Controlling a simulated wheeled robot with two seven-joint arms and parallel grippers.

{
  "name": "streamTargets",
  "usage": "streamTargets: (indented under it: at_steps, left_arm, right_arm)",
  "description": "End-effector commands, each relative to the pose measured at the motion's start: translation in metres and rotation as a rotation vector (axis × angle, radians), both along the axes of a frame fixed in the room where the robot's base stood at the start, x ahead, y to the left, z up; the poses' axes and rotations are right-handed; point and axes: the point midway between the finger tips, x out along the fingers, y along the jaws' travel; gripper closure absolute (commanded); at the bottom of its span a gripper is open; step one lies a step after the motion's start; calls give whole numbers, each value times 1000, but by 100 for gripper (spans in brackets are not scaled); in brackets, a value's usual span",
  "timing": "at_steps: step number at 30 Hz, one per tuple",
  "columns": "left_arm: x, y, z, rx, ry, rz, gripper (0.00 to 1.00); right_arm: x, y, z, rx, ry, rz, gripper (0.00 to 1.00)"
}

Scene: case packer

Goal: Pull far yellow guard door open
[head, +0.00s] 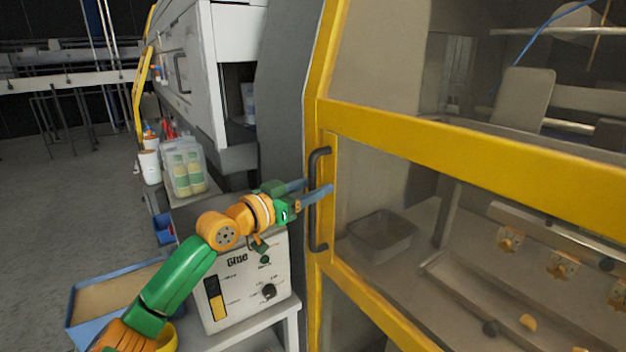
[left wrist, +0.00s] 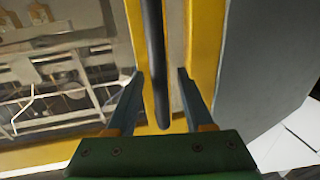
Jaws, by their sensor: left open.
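The yellow guard door (head: 450,150) has clear panels and fills the right of the head view. It looks shut against its yellow post. Its dark upright bar handle (head: 316,225) is at the door's left edge. My left gripper (head: 318,187) is open at the handle, about mid-height. In the left wrist view, the handle (left wrist: 155,40) runs down between the two open fingers (left wrist: 161,74), with a gap on each side. The door's yellow frame (left wrist: 205,45) shows behind it. I cannot tell whether a finger touches the handle. My right gripper is not in view.
A white glue box (head: 245,285) stands on a small table below my left arm. A blue-edged tray (head: 110,295) is at lower left. A clear bin of bottles (head: 187,170) is further back. A grey bin (head: 382,235) sits behind the door. Open floor (head: 70,200) lies left.

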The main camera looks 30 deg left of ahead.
Motion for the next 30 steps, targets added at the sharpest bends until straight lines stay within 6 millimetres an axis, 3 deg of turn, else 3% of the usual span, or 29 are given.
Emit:
streamTargets:
  at_steps: [5,11,30]
  left_arm:
    - [0,0,-1,0,0,0,48]
    - [0,0,-1,0,1,0,99]
    - [0,0,-1,0,1,0,100]
  right_arm:
    - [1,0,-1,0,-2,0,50]
    - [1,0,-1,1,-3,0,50]
    - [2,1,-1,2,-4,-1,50]
